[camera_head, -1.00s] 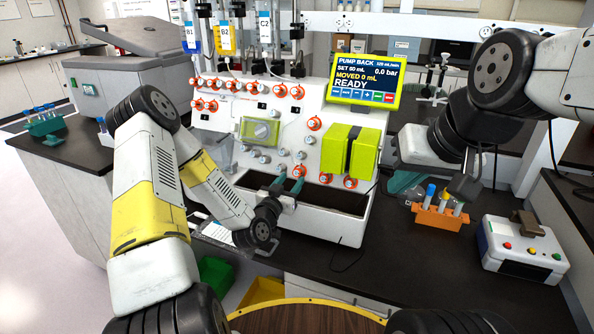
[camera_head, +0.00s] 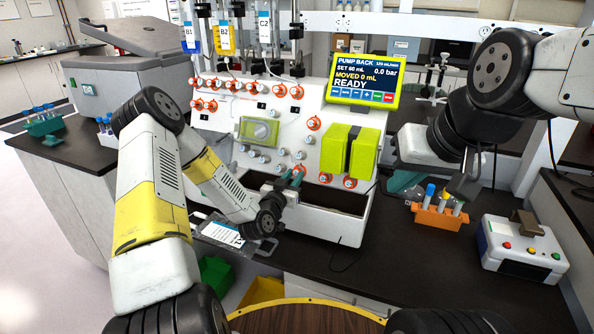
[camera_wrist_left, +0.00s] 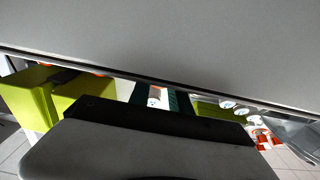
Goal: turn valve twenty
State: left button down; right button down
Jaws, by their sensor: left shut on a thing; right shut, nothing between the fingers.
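My left gripper (camera_head: 291,180) is at the lower front of the white cell processor (camera_head: 225,122). Its dark green fingers are shut on a small valve knob (camera_head: 299,170) with an orange ring, partly hidden by the fingers. In the left wrist view a white and orange knob (camera_wrist_left: 154,96) shows between the two fingers. I cannot read the valve's number. My right gripper (camera_head: 402,183) is shut and empty, right of the machine near the orange tube rack.
Two yellow-green blocks (camera_head: 367,152) and more orange-ringed valves are right of the left gripper. The pump screen (camera_head: 362,80) reads READY. An orange tube rack (camera_head: 437,220) and a white box with buttons (camera_head: 521,250) stand on the dark bench. A labelled clear bag (camera_head: 221,234) lies below my left arm.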

pick_arm(q)
jog(key=shift+n, duration=0.3)
jog(key=n+y, duration=0.1)
jog(key=n, duration=0.1)
jog(key=n+y, duration=0.1)
jog(key=n, duration=0.2)
jog(key=shift+d+n+y, duration=0.25)
jog(key=shift+n+y, duration=0.05)
jog(key=shift+y, duration=0.1)
jog(key=n+y, duration=0.1)
jog(key=n, duration=0.2)
jog(key=n+g+y, duration=0.1)
jog(key=n, duration=0.3)
jog(key=n+y, duration=0.1)
jog(key=n, duration=0.2)
jog(key=shift+d+r+n+g+y, duration=0.25)
jog(key=shift+r+n+g+y, duration=0.05)
jog(key=shift+r+g+y, duration=0.1)
jog(key=shift+n+g+y, duration=0.3)
jog(key=shift+n+g, duration=0.6)
jog(key=shift+n, duration=1.2)
jog(key=c, duration=1.2)
grip_release()
jog(key=shift+r, duration=0.1)
